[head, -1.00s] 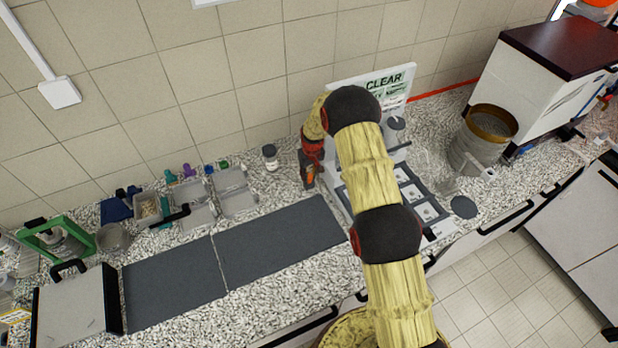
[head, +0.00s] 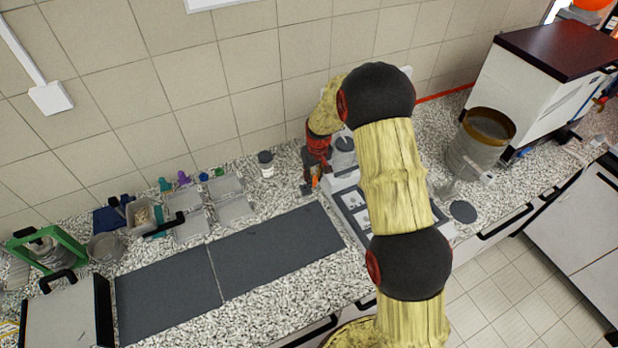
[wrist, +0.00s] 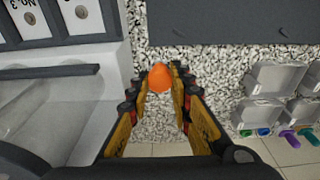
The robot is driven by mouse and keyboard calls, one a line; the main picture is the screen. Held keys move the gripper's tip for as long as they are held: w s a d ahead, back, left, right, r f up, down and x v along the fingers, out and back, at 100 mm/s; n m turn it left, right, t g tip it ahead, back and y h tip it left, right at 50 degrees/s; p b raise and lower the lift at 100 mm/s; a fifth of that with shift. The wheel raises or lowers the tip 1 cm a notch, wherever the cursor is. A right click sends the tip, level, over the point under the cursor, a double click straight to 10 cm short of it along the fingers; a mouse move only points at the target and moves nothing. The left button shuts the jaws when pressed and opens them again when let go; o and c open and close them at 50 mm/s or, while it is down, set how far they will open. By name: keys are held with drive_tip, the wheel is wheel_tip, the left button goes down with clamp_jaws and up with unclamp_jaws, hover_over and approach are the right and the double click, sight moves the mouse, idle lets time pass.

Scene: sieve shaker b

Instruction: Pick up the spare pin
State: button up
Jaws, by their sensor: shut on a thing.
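The spare pin shows as a rounded orange piece (wrist: 160,79) between my fingertips in the wrist view. My gripper (wrist: 160,73) is shut on it, with one finger on each side. The rest of the pin is hidden, and I cannot tell whether it touches the counter. In the head view my gripper (head: 312,186) is low over the speckled counter, between the dark mat and the pale board with cards. A small spot of orange shows there.
A dark mat (head: 280,250) lies left of my gripper. The pale board (wrist: 85,55) with numbered cards is close beside my gripper. A metal sieve pot (head: 478,145) stands farther right.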

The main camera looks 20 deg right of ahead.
drive_tip(key=s+d+r+p, duration=0.1)
drive_tip(key=s+r, duration=0.6)
drive_tip(key=shift+d+r, duration=0.2)
drive_tip(key=shift+r, duration=0.15)
idle(1.0)
drive_tip(key=shift+s+f, duration=0.1)
